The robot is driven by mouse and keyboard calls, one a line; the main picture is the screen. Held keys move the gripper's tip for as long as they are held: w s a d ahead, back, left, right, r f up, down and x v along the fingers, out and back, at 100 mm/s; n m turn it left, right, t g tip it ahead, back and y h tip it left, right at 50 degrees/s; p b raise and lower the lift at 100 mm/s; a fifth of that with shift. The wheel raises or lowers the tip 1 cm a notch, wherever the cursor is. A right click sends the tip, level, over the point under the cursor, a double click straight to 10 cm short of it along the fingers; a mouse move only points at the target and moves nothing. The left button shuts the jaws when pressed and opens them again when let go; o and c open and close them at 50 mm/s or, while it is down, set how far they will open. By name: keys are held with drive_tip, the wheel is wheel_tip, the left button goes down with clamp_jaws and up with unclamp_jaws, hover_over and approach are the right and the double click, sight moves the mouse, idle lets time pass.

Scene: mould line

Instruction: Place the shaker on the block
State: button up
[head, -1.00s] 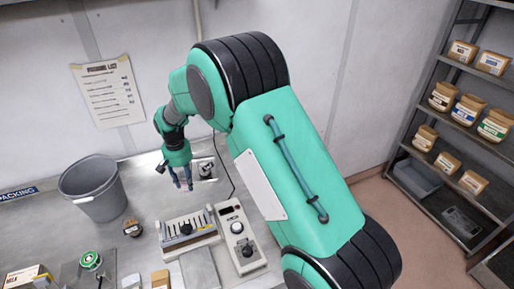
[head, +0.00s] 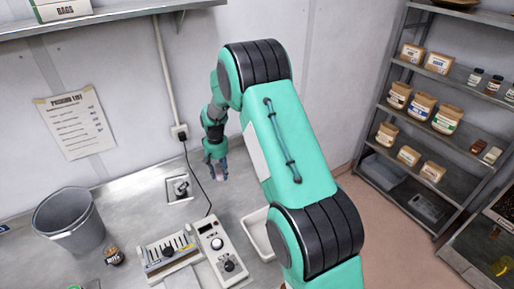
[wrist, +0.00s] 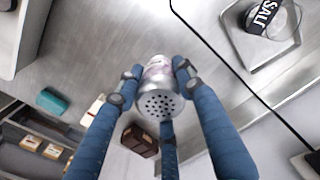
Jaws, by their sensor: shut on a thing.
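My gripper (head: 220,172) hangs over the back of the steel counter, right of the square metal plate (head: 170,197). In the wrist view, the blue fingers of my gripper (wrist: 157,74) are closed around the shaker (wrist: 158,105), which has a perforated metal cap and a pale pinkish body. In the head view the shaker is mostly hidden by the fingers. A dark brown block (wrist: 140,140), a teal block (wrist: 53,101) and a small cream block (wrist: 94,108) show beyond the fingers in the wrist view. I cannot tell which one is the task's block.
A dark jar labelled SALT (wrist: 266,17) stands on the plate. A black cable (head: 198,170) runs down the wall and over the counter. A grey bin (head: 70,222), a control box (head: 220,248) and a white tray (head: 257,235) stand nearby. Shelves (head: 445,130) are at right.

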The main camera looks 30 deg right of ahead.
drive_tip(key=s+d+p, duration=0.2)
drive_tip(key=d, duration=0.7)
drive_tip(key=s+d+p, duration=0.2)
drive_tip(key=d, duration=0.8)
drive_tip(key=shift+d, duration=0.25)
drive_tip(key=shift+w, duration=0.1)
drive_tip(key=w+d+p, duration=0.1)
drive_tip(key=w+d, duration=0.1)
drive_tip(key=w, duration=0.3)
drive_tip(key=w+d+f+p, duration=0.1)
drive_tip(key=w+d, duration=0.1)
drive_tip(key=w, duration=0.3)
drive_tip(key=w+d, duration=0.1)
drive_tip(key=w, duration=0.4)
drive_tip(key=shift+d+f+p, duration=0.2)
drive_tip(key=shift+d+p, duration=0.2)
drive_tip(key=shift+s+f+p, duration=0.1)
drive_tip(key=shift+f+p, duration=0.35)
drive_tip(key=shift+f, duration=1.25)
